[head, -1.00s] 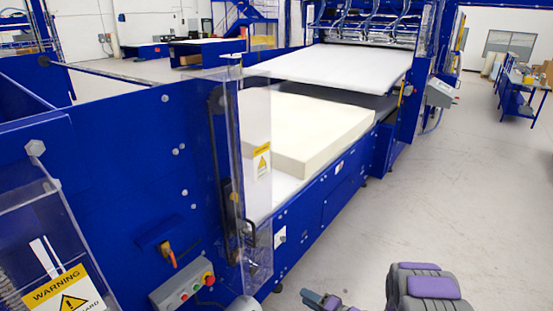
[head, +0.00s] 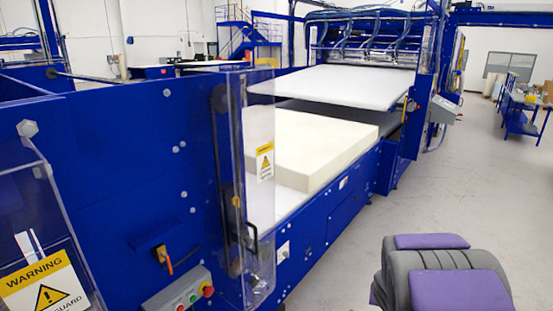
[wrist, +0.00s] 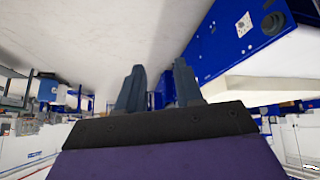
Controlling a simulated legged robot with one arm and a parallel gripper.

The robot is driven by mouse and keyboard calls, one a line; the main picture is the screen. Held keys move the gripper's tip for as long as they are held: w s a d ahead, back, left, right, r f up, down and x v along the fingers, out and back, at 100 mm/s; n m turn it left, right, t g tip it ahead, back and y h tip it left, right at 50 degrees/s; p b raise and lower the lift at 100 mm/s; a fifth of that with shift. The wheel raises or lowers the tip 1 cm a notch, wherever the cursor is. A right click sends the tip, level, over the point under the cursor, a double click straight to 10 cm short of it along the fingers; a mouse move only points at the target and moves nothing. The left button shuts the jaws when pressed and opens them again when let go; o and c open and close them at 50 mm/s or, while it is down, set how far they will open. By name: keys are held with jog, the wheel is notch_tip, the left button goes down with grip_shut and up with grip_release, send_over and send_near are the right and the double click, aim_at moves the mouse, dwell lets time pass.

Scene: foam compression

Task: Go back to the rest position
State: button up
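My gripper (wrist: 159,72) shows in the wrist view with its two grey fingers apart and nothing between them. It is out of sight in the head view, where only my purple and grey arm links (head: 440,275) show at the bottom right. A thick cream foam block (head: 318,148) lies flat on the bed of the blue machine, under a raised white plate (head: 335,76), with a gap between them. The wrist view is roughly upside down and shows a cream surface, probably the foam (wrist: 280,72), to the right of the fingers, apart from them.
A blue machine frame (head: 110,165) with a clear guard fills the left. A control box (head: 180,292) with buttons and an orange-handled switch (head: 164,257) sit on its near side. The pale floor (head: 455,190) to the right is clear up to a blue workbench (head: 522,110).

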jog(key=s+a+r+n+g+y+b, duration=0.1)
jog(key=s+a, duration=0.4)
jog(key=s, duration=0.7)
jog(key=s+a+r+n+g+y+b, duration=0.1)
jog(key=s+a+g+b, duration=0.2)
jog(key=s, duration=0.9)
jog(key=s+a+r+n+g+y+b, duration=0.1)
jog(key=s+a+g+b, duration=0.1)
jog(key=s+a+g, duration=0.2)
jog(key=s+a, duration=0.3)
jog(key=s, duration=0.5)
jog(key=shift+s+a+r+n, duration=0.2)
jog(key=shift+a+n, duration=0.2)
jog(key=shift+c, duration=0.3)
